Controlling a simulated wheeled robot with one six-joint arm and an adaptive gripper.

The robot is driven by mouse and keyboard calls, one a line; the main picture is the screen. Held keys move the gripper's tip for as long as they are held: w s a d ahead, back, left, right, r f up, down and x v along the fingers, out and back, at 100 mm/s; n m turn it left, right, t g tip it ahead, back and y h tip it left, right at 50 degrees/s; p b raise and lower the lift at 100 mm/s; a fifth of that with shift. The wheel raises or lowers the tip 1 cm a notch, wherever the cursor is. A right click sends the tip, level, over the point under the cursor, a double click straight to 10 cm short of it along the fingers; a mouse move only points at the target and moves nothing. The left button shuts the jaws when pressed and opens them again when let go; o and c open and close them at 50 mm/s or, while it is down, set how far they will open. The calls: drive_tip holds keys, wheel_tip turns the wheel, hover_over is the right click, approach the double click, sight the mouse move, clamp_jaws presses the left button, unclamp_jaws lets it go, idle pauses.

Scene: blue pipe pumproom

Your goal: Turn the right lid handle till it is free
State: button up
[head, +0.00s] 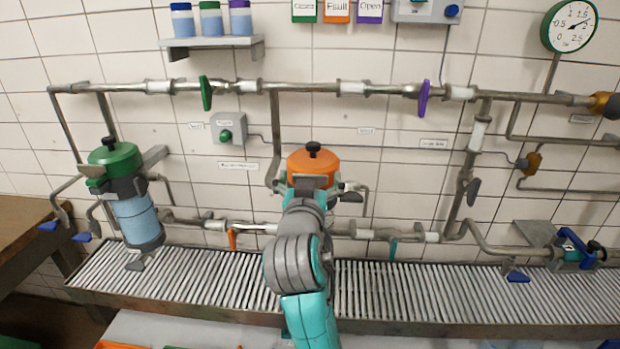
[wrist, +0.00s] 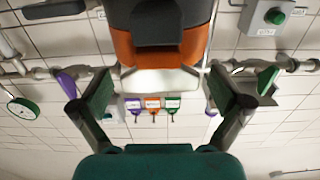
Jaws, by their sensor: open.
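The right lid is orange (head: 314,162) with a black knob handle (head: 313,148) on top, on the middle vessel against the tiled wall. My arm hides most of that vessel's body in the head view. The orange lid also shows in the wrist view (wrist: 128,47), with a dark grey part across it and a pale band at its edge. My gripper (wrist: 160,88) is open, its two dark fingers spread apart with nothing held between them. The lid lies beyond the fingers. Contact cannot be told. In the head view the fingers are hard to make out behind my arm.
A green-lidded vessel (head: 115,155) hangs at the left. Metal pipes with a green lever (head: 206,93) and a purple lever (head: 423,90) run above the lids. A slatted grating (head: 400,290) lies below. A blue clamp (head: 575,248) sits at the right.

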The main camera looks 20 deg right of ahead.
drive_tip(key=c, duration=1.2)
drive_tip(key=shift+n+t+y, duration=0.6)
drive_tip(key=shift+n+y, duration=0.2)
drive_tip(key=shift+y, duration=0.3)
drive_tip(key=o, duration=1.2)
drive_tip(key=v, duration=0.7)
drive_tip(key=shift+s, duration=0.25)
drive_tip(key=shift+a, duration=0.1)
